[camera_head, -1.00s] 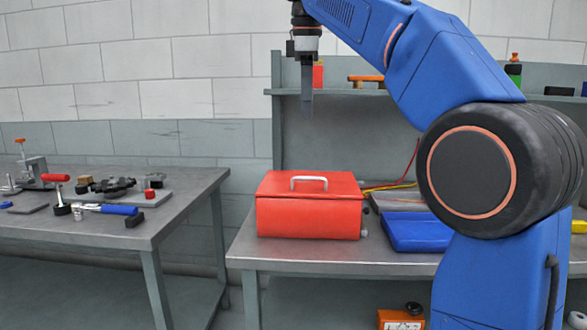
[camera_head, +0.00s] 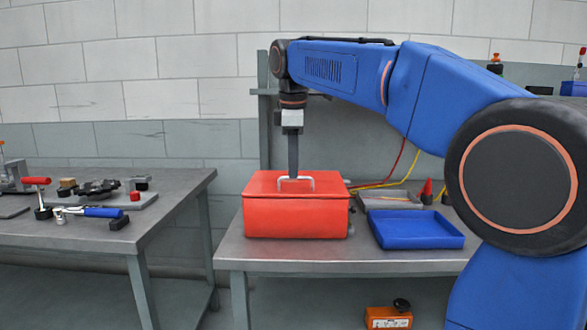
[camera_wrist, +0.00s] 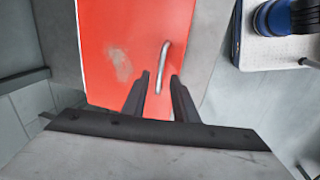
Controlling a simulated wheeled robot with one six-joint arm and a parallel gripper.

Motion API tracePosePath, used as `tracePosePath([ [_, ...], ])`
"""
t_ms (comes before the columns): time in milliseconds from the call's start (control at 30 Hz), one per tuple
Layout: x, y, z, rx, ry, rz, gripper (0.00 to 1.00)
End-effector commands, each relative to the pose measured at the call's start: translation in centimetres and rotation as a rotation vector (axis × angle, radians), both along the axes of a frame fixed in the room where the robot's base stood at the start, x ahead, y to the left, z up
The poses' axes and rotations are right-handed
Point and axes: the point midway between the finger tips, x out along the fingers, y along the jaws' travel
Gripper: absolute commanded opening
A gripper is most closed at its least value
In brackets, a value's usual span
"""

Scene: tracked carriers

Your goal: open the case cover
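The red case (camera_head: 296,216) stands on the right-hand workbench. Its cover (camera_head: 262,183) is shut, with a silver handle (camera_head: 313,181) on top. My gripper (camera_head: 293,176) points straight down at the handle from above. In the wrist view my gripper (camera_wrist: 160,78) has its two dark fingers apart, with a gap between them. The handle (camera_wrist: 163,65) shows just beyond the fingertips, roughly in line with that gap, over the red cover (camera_wrist: 125,35). I cannot tell whether the fingers touch the handle.
A blue tray (camera_head: 415,232) lies right of the case, with red and yellow cables (camera_head: 400,165) behind it. A left bench (camera_head: 120,238) holds a blue-handled tool (camera_head: 95,212) and clamps. An orange box (camera_head: 388,318) is below the bench.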

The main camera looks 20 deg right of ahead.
Motion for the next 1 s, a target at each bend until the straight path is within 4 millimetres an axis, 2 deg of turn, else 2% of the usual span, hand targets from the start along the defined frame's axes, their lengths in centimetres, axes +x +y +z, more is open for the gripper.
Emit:
tracePosePath([
  [200, 0.2, -0.1, -1.4, 0.0, 0.001, 0.0, 0.26],
  [467, 0.3, -0.1, -1.5, 0.0, 0.0, 0.0, 0.26],
  [500, 0.3, -0.1, -1.5, 0.0, 0.0, 0.0, 0.24],
  [600, 0.3, -0.1, -1.5, 0.0, 0.0, 0.0, 0.0],
  [1000, 0.3, -0.1, -1.5, 0.0, 0.0, 0.0, 0.0],
])
